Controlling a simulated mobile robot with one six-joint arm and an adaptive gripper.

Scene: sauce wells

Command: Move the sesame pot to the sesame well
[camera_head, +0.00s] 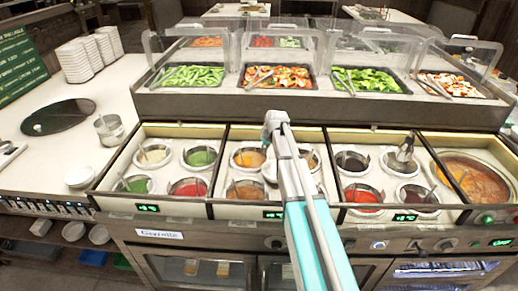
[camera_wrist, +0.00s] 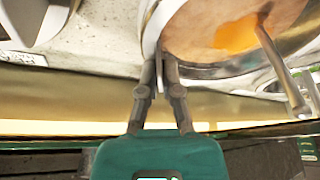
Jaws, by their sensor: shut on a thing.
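In the wrist view, my gripper (camera_wrist: 160,68) is shut on the pale rim of a pot of tan sauce (camera_wrist: 195,35), which I take for the sesame pot. An orange patch shows on the sauce, and a metal ladle (camera_wrist: 285,75) leans out of the pot at the right. In the head view, my forearm reaches over the middle of the counter and hides my fingertips and most of what lies below. A pale round rim (camera_head: 268,171) shows just left of the forearm; I cannot tell if it is the held pot or a well. No sesame label is readable.
Pots with an orange-tan sauce (camera_head: 247,156), a brown-orange sauce (camera_head: 244,189), red sauce (camera_head: 188,188) and dark sauce (camera_head: 352,161) stand close around. A metal dispenser (camera_head: 405,148) and a large soup pot (camera_head: 472,180) are at the right. Clear vegetable-bar guards (camera_head: 190,47) rise behind.

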